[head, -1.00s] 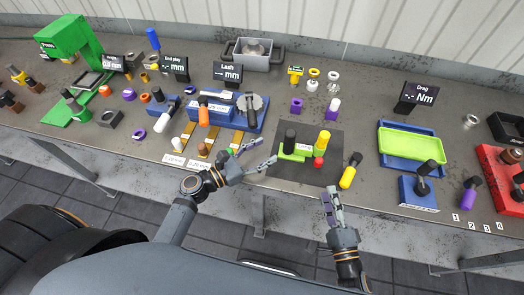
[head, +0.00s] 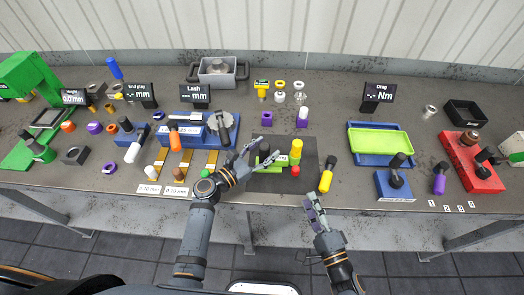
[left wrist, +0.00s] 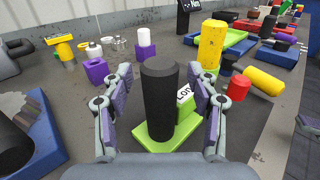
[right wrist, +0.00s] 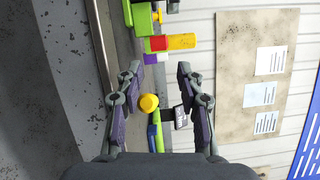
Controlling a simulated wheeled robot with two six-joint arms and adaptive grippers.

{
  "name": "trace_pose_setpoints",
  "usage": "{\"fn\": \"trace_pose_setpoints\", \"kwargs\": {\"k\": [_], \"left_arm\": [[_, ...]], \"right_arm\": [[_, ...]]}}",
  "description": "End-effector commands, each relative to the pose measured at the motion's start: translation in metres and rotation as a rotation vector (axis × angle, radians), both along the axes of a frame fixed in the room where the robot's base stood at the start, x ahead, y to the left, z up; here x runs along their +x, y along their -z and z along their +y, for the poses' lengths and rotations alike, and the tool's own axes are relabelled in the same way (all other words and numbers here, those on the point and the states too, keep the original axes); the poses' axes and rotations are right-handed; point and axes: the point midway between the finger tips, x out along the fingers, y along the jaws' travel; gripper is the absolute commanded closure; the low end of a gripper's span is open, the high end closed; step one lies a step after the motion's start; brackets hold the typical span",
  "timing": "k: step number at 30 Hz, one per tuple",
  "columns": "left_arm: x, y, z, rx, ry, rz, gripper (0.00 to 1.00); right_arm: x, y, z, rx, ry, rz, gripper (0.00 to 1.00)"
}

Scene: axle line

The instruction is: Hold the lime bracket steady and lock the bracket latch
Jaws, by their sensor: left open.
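The lime bracket (head: 270,169) lies on a dark mat and has a black upright post; the post shows large in the left wrist view (left wrist: 160,100), above the lime base (left wrist: 152,138). A yellow cylinder (head: 296,147) and a red knob (head: 295,171) stand at its right end; which part is the latch I cannot tell. My left gripper (head: 258,155) is open, its fingers on either side of the black post, with no clear contact. My right gripper (head: 313,210) is open and empty, in front of the bench edge, below and right of the bracket.
A yellow-and-black handled tool (head: 327,177) lies right of the mat (head: 310,188). A blue fixture (head: 215,125) stands to the left. A lime tray (head: 380,140) and a blue block (head: 394,185) are to the right. A small label stands behind the post in the left wrist view.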

Motion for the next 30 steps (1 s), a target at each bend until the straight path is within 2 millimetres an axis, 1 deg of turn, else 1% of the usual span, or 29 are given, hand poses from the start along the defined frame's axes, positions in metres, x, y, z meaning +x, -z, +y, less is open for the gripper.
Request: {"fn": "trace_pose_setpoints", "kwargs": {"k": [1,2,13,16,17,20,22,24,25,29,30], "left_arm": [[0.0,0.0,0.0,0.0,0.0,0.0,0.45],[0.0,0.0,0.0,0.0,0.0,0.0,0.49],[0.0,0.0,0.0,0.0,0.0,0.0,0.99],[0.0,0.0,0.0,0.0,0.0,0.0,1.0],[0.0,0.0,0.0,0.0,0.0,0.0,1.0],[0.0,0.0,0.0,0.0,0.0,0.0,1.0],[0.0,0.0,0.0,0.001,0.0,0.001,1.0],[0.0,0.0,0.0,0.001,0.0,0.001,1.0],[0.0,0.0,0.0,0.001,0.0,0.001,1.0],[0.0,0.0,0.0,0.001,0.0,0.001,1.0],[0.0,0.0,0.0,0.001,0.0,0.001,1.0]], "right_arm": [[0.0,0.0,0.0,0.0,0.0,0.0,0.62],[0.0,0.0,0.0,0.0,0.0,0.0,0.62],[0.0,0.0,0.0,0.0,0.0,0.0,0.62],[0.0,0.0,0.0,0.0,0.0,0.0,0.62],[0.0,0.0,0.0,0.0,0.0,0.0,0.65],[-0.001,0.0,0.0,-0.029,-0.001,-0.01,0.79],[-0.002,0.0,-0.001,-0.103,-0.001,-0.038,0.88],[-0.005,0.0,-0.001,-0.234,-0.004,-0.088,0.98],[-0.006,0.0,-0.001,-0.305,-0.004,-0.116,1.0],[-0.014,0.0,-0.003,-0.67,-0.009,-0.261,1.0],[-0.016,0.0,-0.003,-0.786,-0.011,-0.31,1.0]]}}
